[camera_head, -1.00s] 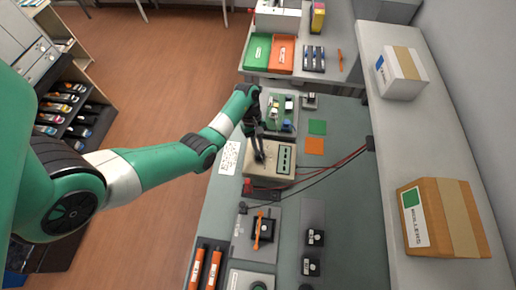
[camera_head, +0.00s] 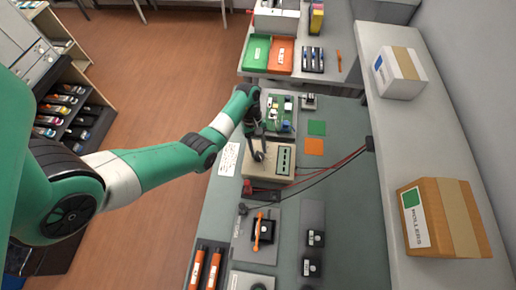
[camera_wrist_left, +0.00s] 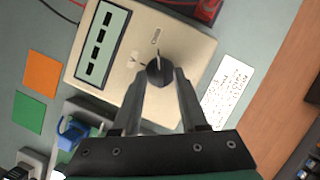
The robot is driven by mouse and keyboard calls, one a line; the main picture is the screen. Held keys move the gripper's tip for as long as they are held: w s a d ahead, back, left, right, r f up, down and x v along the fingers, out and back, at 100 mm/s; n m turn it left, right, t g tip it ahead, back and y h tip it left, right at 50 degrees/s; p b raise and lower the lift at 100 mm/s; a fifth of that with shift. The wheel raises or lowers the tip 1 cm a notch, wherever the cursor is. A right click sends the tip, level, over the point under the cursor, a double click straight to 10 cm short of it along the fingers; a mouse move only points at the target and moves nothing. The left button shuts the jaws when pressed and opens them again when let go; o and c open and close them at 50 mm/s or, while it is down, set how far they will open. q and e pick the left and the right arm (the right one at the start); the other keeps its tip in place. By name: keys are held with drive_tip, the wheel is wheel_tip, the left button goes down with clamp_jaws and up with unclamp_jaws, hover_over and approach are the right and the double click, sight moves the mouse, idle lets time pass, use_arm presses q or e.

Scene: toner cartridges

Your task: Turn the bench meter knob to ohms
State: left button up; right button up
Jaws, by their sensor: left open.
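The beige bench meter (camera_head: 285,178) sits on the grey-green bench, with a dark display that also shows in the left wrist view (camera_wrist_left: 103,45). Its round dark knob (camera_wrist_left: 160,71) is on the face beside printed labels; one reads like "Ohms", another "V". A white pointer line on the knob appears to aim toward the "Ohms" label. My left gripper (camera_head: 258,154) is over the meter. In the left wrist view its open fingers (camera_wrist_left: 161,76) stand on either side of the knob; contact is hard to tell. My right gripper is not in view.
An orange square (camera_head: 314,146) and a green square (camera_head: 317,128) lie right of the meter. Red and black cables run right. A circuit board (camera_head: 280,112) lies behind it. A printed white card (camera_wrist_left: 228,92) and a red item (camera_wrist_left: 208,8) are close by.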

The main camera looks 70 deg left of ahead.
use_arm(q)
drive_tip(key=shift+r, duration=0.1)
drive_tip(key=p+v, duration=0.6)
drive_tip(key=v, duration=0.5)
drive_tip(key=shift+a+r, duration=0.2)
